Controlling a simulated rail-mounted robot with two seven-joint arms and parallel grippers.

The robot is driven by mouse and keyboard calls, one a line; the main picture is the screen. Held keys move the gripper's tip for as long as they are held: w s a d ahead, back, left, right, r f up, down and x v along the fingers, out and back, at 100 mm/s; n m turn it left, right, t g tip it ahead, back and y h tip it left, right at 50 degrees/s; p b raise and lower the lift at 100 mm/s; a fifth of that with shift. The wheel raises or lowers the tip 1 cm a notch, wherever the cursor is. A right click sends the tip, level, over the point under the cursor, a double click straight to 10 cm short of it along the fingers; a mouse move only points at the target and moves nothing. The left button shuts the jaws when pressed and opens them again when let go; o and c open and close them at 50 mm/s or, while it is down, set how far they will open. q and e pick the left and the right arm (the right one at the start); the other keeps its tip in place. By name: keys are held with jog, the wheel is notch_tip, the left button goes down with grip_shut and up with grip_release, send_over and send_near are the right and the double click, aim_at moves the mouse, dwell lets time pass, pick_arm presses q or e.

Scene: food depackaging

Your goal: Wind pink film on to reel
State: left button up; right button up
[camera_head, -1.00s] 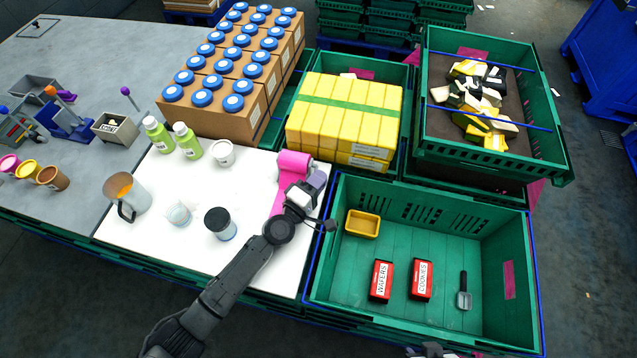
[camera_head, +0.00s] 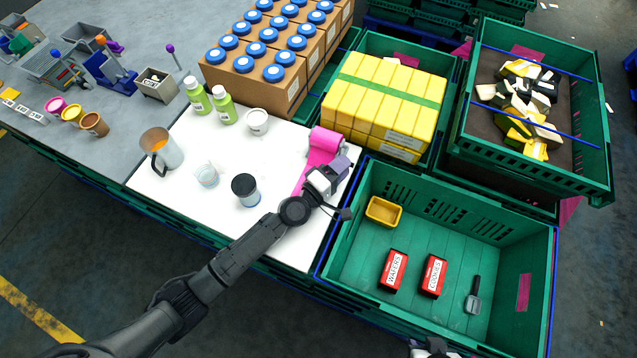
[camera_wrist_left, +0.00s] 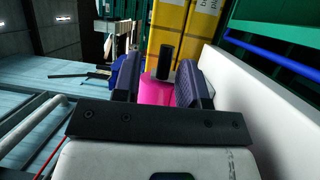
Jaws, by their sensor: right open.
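The pink film reel (camera_head: 326,141) stands at the back right of the white sheet, and a strip of pink film (camera_head: 308,177) runs from it towards the front. My left gripper (camera_head: 338,166) is just in front of and right of the reel. In the left wrist view, my left gripper's (camera_wrist_left: 158,85) dark purple fingers stand apart, with pink film (camera_wrist_left: 155,90) and an upright dark peg (camera_wrist_left: 167,60) showing in the gap; I cannot tell whether they touch the peg. My right gripper (camera_head: 430,348) is only partly in view at the bottom edge.
A green crate (camera_head: 545,290) on the right holds a yellow tray (camera_head: 383,211), red boxes (camera_head: 395,271) and a scoop (camera_head: 474,300). Yellow packs (camera_head: 385,100) stand behind the reel. A dark-lidded jar (camera_head: 245,190), a cup (camera_head: 206,175) and a jug (camera_head: 160,150) stand left of my arm.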

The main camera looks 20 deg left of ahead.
pick_arm(q)
jog(key=v, duration=1.1)
jog(key=shift+s+a+b, duration=0.15)
jog(key=shift+s+b, duration=0.1)
jog(key=shift+b, duration=0.05)
pick_arm(e)
jog(key=shift+a+f, duration=0.15)
jog(key=shift+f, duration=0.1)
